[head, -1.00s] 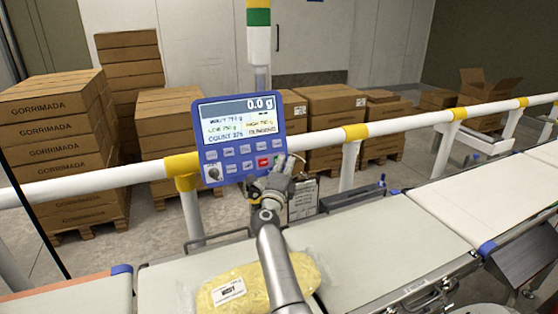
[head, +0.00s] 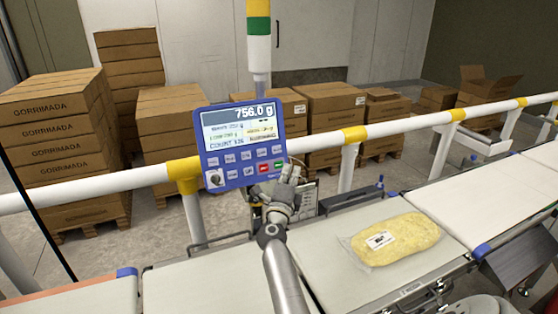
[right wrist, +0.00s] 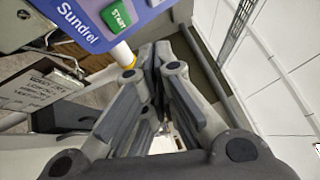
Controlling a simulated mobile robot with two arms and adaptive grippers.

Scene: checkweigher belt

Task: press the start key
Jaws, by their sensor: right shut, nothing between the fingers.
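The blue control panel (head: 243,142) stands upright on the rail, its display reading 756.0 g. The green START key (head: 279,164) is at the right end of its lower key row, beside a red key (head: 264,168). In the right wrist view the START key (right wrist: 117,15) shows near the top edge. My right gripper (head: 292,172) is shut and empty, just below and right of the key. In the right wrist view its closed fingertips (right wrist: 153,56) are apart from the key in the picture; any contact cannot be seen. My left gripper is not in view.
A yellow bagged product (head: 398,241) lies on the belt (head: 340,275) to the right of my arm. A white rail (head: 395,127) with yellow bands runs behind the belt. Stacked cartons (head: 60,130) stand beyond it. A clipboard (right wrist: 42,88) hangs below the panel.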

